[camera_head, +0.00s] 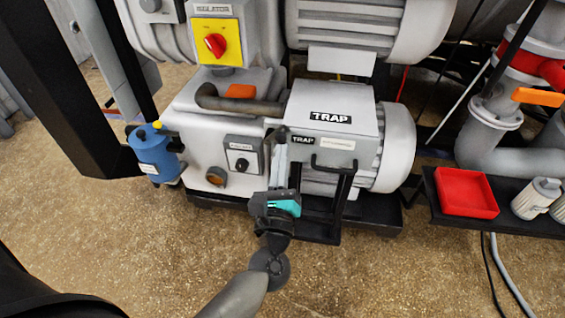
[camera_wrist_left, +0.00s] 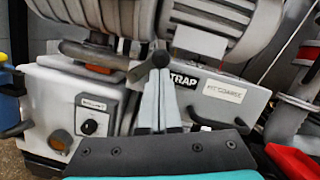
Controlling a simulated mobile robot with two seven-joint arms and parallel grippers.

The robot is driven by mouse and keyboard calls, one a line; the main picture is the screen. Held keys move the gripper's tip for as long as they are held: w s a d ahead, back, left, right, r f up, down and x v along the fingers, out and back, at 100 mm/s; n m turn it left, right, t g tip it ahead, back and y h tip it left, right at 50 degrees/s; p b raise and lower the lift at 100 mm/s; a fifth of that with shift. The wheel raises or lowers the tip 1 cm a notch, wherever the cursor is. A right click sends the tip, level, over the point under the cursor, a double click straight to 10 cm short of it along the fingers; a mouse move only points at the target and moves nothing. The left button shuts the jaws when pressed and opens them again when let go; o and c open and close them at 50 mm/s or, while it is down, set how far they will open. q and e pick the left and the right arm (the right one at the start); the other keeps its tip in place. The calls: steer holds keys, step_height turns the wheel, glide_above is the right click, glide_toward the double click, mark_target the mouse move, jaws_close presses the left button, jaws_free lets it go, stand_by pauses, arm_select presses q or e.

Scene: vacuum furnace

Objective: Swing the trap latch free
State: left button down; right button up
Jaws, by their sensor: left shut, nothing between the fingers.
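The trap (camera_head: 355,105) is a pale grey box labelled TRAP, in the middle of the head view, with a dark bar handle (camera_head: 334,165) on its front. In the left wrist view the trap (camera_wrist_left: 228,112) is right of the fingers. My left gripper (camera_head: 281,135) is shut and empty, its dark fingertips at the left front edge of the trap's lid. The fingers converge to a dark tip in the wrist view (camera_wrist_left: 160,60). I cannot make out the latch; the fingers cover that corner. Whether they touch the trap is unclear. My right gripper is out of view.
A pump body with a dark knob panel (camera_head: 242,155) and a brown pipe (camera_head: 235,104) are left of the trap. A blue canister (camera_head: 153,155) stands further left. A red tray (camera_head: 466,193) sits on a black shelf at right. The floor in front is mostly clear.

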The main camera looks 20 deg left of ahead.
arm_select(q)
steer(key=shift+s+a+r+n+g+y+b, duration=0.1)
steer(key=shift+a+r+n+g+y+b, duration=0.2)
steer(key=shift+n, duration=0.55)
steer(key=shift+a+r+n+g+y+b, duration=0.15)
steer(key=shift+r+n, duration=0.2)
steer(key=shift+n, duration=0.55)
steer(key=shift+s+a+r+n+g+y+b, duration=0.15)
steer(key=shift+a+r+n+y+b, duration=0.15)
steer(key=shift+n, duration=0.55)
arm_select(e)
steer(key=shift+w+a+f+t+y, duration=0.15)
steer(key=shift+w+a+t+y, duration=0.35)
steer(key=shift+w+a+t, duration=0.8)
arm_select(q)
steer(key=shift+r, duration=0.15)
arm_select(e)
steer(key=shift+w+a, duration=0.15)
arm_select(q)
steer(key=shift+d, duration=0.1)
